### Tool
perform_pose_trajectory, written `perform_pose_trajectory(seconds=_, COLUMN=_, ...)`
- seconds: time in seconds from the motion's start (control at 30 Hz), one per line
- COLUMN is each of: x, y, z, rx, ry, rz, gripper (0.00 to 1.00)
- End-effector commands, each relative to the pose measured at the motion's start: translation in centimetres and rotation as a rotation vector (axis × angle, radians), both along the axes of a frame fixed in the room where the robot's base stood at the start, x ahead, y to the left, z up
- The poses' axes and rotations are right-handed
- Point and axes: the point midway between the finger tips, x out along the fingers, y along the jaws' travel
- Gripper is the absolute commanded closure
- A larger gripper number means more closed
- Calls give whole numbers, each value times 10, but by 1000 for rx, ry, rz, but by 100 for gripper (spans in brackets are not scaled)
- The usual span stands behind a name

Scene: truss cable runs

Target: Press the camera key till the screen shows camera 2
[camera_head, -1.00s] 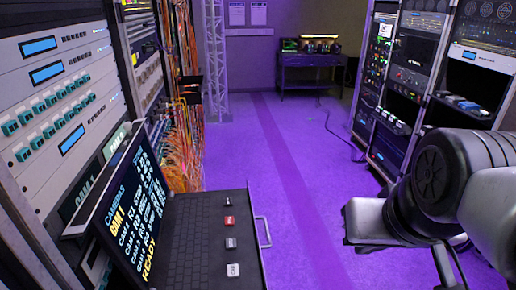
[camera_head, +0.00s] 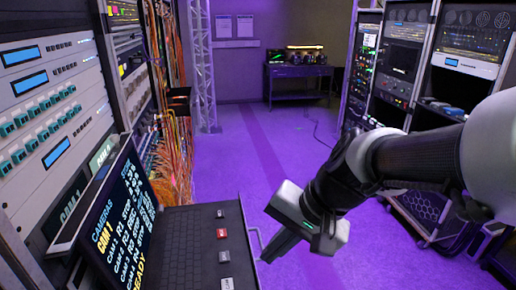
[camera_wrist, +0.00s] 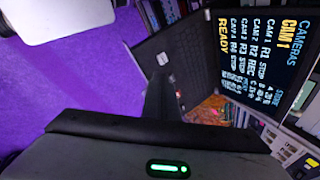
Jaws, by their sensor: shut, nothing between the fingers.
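The screen (camera_head: 122,215) of the pull-out console stands tilted up at the left. It reads CAMERAS, CAM 1 in yellow, a list of lines, and READY; it also shows in the wrist view (camera_wrist: 262,62). The keyboard tray (camera_head: 180,245) has a column of separate keys at its right side: a grey one (camera_head: 220,213), a red one (camera_head: 222,233), another grey one (camera_head: 224,256) and a pale one (camera_head: 227,283). I cannot read which is the camera key. My gripper (camera_head: 267,258) is shut and empty, pointing down, just right of the tray and apart from the keys.
A tray handle (camera_head: 257,240) sticks out close to my gripper. Equipment racks line the left (camera_head: 50,100) and right (camera_head: 400,65). A bench (camera_head: 298,72) stands at the back. The purple floor (camera_head: 235,170) between is clear.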

Motion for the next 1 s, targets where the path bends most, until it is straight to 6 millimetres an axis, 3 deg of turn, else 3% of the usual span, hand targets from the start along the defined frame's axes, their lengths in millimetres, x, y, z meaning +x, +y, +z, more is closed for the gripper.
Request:
perform_pose_trajectory(seconds=0.03, x=10, y=19, z=-18, rx=74, ry=80, rz=-49, gripper=100)
perform_pose_trajectory(seconds=0.1, x=23, y=42, z=-34, rx=172, ry=172, rz=-128, gripper=100)
perform_pose_trajectory(seconds=0.3, x=52, y=85, z=-67, rx=353, ry=354, rz=-308, gripper=100)
perform_pose_trajectory(seconds=0.5, x=62, y=96, z=-76, rx=404, ry=406, rz=-369, gripper=100)
perform_pose_trajectory(seconds=1.0, x=61, y=96, z=-85, rx=403, ry=405, rz=-369, gripper=100)
